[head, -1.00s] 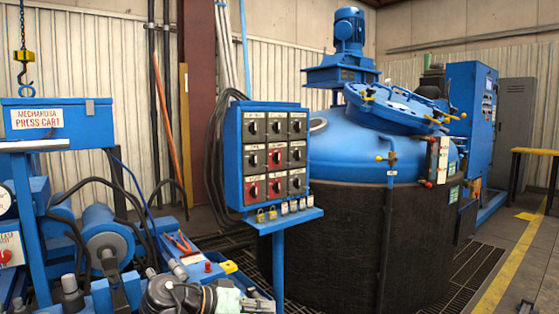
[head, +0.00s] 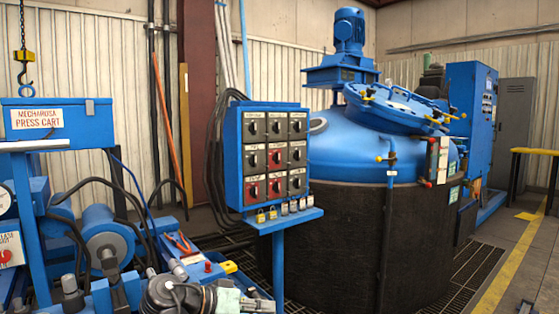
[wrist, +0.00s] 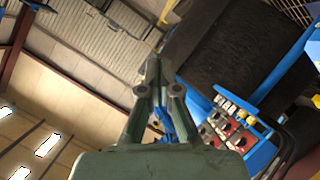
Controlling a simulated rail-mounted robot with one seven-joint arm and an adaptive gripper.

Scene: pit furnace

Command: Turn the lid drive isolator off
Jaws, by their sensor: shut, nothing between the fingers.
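The blue isolator panel (head: 233,160) stands on a post in the head view. It carries rows of rotary isolators with black handles, most on grey plates and a few on red plates, such as this red-plated isolator (head: 275,158). Their labels are too small to read, so I cannot tell which is the lid drive isolator. In the wrist view the panel (wrist: 262,158) is at the right, tilted, with part of it hidden behind my gripper. My gripper (wrist: 154,62) is shut and empty, and appears apart from the panel.
Yellow padlocks (head: 261,216) and pale tags hang at the panel's shelf (head: 285,224). The large furnace (head: 345,250) with its blue lid (head: 385,108) stands close to the right. The press cart (head: 60,118) with hoses is at the left. Black cables run beside the panel.

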